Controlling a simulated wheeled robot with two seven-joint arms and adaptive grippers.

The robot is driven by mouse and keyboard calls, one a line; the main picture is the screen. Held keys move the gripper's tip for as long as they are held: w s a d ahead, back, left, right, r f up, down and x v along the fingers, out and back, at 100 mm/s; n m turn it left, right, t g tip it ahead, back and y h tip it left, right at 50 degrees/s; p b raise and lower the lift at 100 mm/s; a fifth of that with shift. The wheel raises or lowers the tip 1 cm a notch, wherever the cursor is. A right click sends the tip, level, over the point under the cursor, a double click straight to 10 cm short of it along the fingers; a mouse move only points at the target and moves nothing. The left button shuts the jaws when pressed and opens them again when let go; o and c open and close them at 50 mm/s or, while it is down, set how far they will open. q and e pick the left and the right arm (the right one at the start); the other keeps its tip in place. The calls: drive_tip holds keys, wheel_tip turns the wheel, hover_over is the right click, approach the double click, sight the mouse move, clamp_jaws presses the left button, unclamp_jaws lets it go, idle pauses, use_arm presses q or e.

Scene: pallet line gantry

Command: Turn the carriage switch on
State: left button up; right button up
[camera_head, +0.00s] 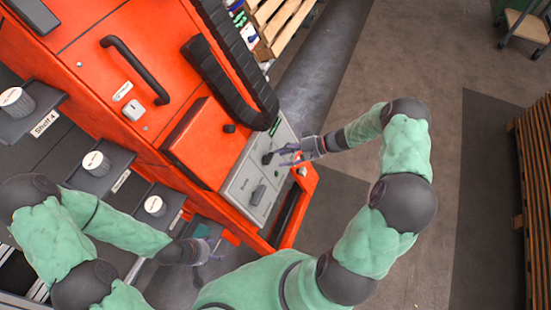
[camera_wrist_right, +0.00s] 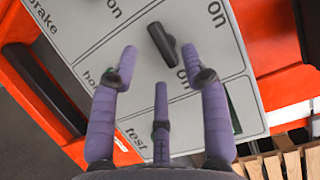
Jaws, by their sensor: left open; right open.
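A grey control panel (camera_head: 243,182) is set in the orange machine. It carries a black switch (camera_head: 267,158) towards its upper part and another black switch (camera_head: 258,195) lower down, beside a label that seems to read brake. I cannot read the word carriage anywhere. My right gripper (camera_head: 287,153) is open at the panel, just right of the upper switch. In the right wrist view, a black lever switch (camera_wrist_right: 161,42) lies tilted beyond the fingertips of the open right gripper (camera_wrist_right: 156,68), with "on" printed near it. My left gripper (camera_head: 208,252) is open and empty, low and away from the panel.
The orange machine (camera_head: 75,40) has a black handle (camera_head: 135,70) and a thick black cable chain (camera_head: 225,70). Wooden pallets (camera_head: 280,20) lie behind.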

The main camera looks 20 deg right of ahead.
sight(269, 158)
drive_tip(key=shift+b+x, duration=0.3)
drive_tip(key=shift+x, duration=1.4)
clamp_jaws()
